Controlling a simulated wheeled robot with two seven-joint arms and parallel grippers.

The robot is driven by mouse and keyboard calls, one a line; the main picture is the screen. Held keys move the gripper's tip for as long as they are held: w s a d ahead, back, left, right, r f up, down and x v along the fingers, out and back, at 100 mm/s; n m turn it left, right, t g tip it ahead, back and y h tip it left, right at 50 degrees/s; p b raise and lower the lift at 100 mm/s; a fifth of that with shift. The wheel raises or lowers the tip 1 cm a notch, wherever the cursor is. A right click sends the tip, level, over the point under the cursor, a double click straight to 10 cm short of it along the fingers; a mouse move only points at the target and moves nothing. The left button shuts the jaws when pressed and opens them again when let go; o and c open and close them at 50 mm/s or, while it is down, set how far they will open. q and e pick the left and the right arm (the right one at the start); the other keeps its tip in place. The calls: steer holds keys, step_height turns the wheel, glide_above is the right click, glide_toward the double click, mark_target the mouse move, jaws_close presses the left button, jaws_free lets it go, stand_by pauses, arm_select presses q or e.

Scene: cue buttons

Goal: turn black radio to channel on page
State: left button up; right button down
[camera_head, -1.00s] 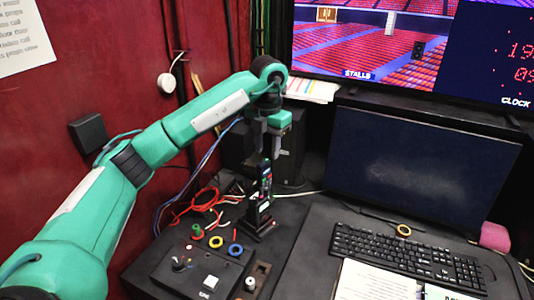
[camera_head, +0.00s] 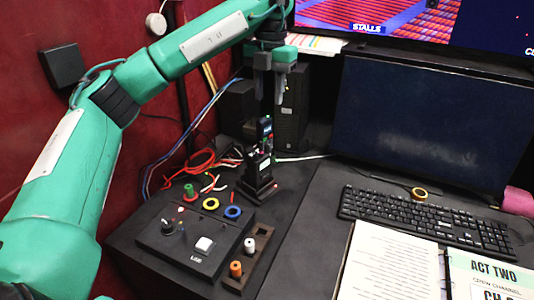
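The black radio (camera_head: 266,140) stands upright in a dark stand (camera_head: 259,176) at the back of the desk, with a small green-lit patch on its front. My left gripper (camera_head: 270,94) points down just above the radio's top, its two fingers apart. A thin dark upright part, perhaps the radio's antenna, shows between the fingers; I cannot tell whether they touch it. The open page (camera_head: 490,275) at the lower right reads "ACT TWO", "CREW CHANNEL" and "CH"; the channel number is cut off by the frame's bottom edge. My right gripper is not in view.
A keyboard (camera_head: 430,215) and dark monitor (camera_head: 420,125) are at right. Red cables (camera_head: 195,165) lie behind.

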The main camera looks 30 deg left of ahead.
mark_target(267, 144)
arm_select(q)
steer(key=shift+f, duration=0.15)
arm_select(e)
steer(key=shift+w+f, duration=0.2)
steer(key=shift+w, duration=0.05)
